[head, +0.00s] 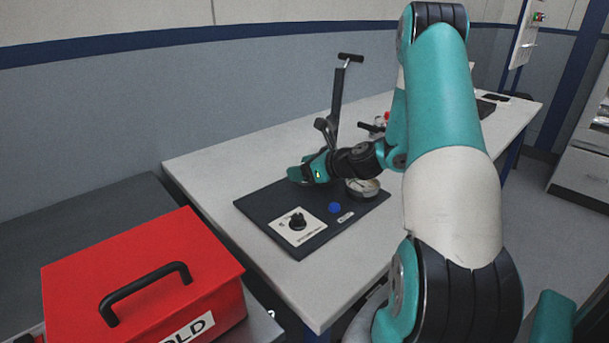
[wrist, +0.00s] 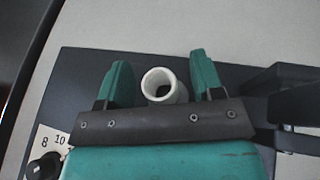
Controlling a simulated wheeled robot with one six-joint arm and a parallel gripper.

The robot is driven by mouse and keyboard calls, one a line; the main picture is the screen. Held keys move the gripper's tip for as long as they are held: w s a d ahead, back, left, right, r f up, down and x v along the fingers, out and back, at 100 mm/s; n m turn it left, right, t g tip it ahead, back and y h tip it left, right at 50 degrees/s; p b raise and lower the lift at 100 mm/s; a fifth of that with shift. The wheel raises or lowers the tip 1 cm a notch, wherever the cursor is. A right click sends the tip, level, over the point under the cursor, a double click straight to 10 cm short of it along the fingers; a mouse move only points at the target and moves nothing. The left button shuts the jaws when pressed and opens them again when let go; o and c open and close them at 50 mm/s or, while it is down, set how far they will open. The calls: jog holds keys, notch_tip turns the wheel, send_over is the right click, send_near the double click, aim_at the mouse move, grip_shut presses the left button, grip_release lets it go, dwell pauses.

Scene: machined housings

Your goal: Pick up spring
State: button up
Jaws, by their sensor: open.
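I cannot make out a clear coiled spring in either view. A short white hollow cylinder (wrist: 181,94) stands between the fingers of my gripper (wrist: 160,63) in the wrist view. It looks smooth, and I cannot tell whether it is the spring. My gripper is open, with a finger on each side of the cylinder and visible gaps to both. In the head view my gripper (head: 298,174) is low over the far left part of the dark board (head: 262,208), and it hides the cylinder there.
A black knob (head: 297,221) on a white plate, a blue ball (head: 334,207) and a round metal dish (head: 371,188) are on the board. A dark lever press (head: 337,95) stands behind my gripper. A red box (head: 85,265) is at the front left. The table's left end (head: 205,165) is clear.

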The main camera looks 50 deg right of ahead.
jog(key=shift+w+a+f, duration=0.1)
jog(key=shift+w+f, duration=0.1)
jog(key=shift+w, duration=0.25)
jog(key=shift+c, duration=0.2)
jog(key=c, duration=1)
jog(key=shift+c, duration=0.2)
jog(key=shift+r, duration=0.2)
